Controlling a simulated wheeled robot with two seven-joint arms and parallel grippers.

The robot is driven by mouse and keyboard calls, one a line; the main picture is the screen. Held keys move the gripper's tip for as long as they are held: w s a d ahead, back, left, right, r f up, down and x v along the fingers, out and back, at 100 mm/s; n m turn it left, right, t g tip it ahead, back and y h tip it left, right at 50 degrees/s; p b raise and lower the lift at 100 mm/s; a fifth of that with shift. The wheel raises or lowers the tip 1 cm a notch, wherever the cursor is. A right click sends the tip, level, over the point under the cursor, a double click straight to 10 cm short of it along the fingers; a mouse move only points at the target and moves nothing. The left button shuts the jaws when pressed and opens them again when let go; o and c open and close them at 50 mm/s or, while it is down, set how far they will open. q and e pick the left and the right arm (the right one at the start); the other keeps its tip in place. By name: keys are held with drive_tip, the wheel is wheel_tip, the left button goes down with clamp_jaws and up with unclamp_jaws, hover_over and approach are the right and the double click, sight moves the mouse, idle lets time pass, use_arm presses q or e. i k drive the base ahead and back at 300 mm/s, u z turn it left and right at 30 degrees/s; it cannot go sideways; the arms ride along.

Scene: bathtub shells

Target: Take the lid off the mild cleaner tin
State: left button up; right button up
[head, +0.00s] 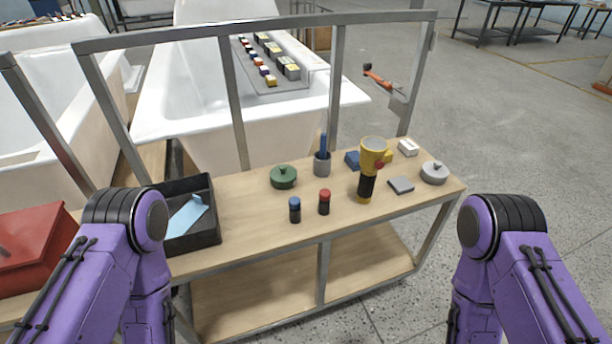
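Two low round lidded tins stand on the wooden workbench (250,225). The green tin (283,179) is near the middle, with a small knob on its lid. The light grey tin (434,174) is near the bench's right end, also with a knobbed lid. Both lids are on. No label can be read, so I cannot tell which is the mild cleaner tin. My two purple arms show at the lower left and lower right, away from both tins. Neither gripper is in view.
A blue-capped bottle (294,209) and red-capped bottle (324,202) stand in front. A black tray (190,238) is left. A metal frame rises behind the bench.

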sight(282, 173)
drive_tip(key=z, duration=1.65)
drive_tip(key=i, duration=0.9)
drive_tip(key=u, duration=1.8)
